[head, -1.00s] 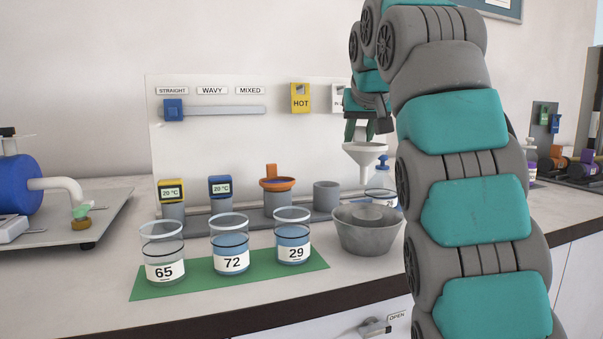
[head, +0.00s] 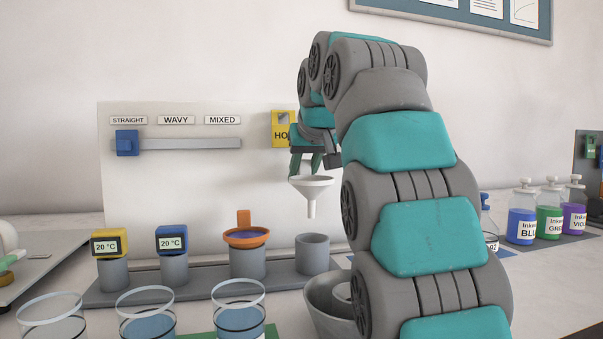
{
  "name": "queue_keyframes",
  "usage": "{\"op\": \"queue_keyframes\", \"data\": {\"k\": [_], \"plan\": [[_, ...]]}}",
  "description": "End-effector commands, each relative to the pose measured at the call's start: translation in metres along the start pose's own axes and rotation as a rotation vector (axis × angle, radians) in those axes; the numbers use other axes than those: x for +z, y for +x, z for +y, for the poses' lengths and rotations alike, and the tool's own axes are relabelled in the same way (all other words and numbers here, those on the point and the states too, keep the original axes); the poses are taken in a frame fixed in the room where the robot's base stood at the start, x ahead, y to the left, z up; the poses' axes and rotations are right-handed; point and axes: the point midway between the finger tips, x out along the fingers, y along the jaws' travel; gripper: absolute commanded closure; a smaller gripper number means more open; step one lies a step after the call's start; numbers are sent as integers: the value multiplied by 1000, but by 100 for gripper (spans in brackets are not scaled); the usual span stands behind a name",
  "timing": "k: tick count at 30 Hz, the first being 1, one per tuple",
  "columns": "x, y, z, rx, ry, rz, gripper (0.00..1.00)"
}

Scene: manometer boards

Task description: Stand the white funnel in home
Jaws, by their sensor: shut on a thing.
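The white funnel (head: 312,187) hangs upright, spout down, in the head view. My gripper (head: 305,165) is shut on its rim from above. The funnel is in the air, in front of the white board. In the picture its spout tip is a little above an empty grey cup-shaped holder (head: 312,254), the rightmost of the rack, and they are apart. I cannot tell from this one view whether the spout is exactly over the holder in depth.
The grey rack (head: 210,284) also holds an orange funnel (head: 246,236), a yellow gauge (head: 109,243) and a blue gauge (head: 172,239). Several beakers (head: 147,315) stand in front. A grey bowl (head: 322,305) is partly behind my arm. Ink bottles (head: 522,222) stand right.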

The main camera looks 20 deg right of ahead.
Motion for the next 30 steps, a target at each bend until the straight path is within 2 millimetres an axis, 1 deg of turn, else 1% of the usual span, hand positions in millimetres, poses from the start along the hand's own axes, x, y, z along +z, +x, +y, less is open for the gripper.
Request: {"op": "queue_keyframes", "data": {"k": [1, 9, 18, 30], "plan": [[4, 4, 0, 0, 0, 0, 100], [19, 17, 0, 1, 0, 0, 100], [32, 29, 0, 0, 0, 0, 100], [34, 32, 0, 0, 0, 0, 100]]}}
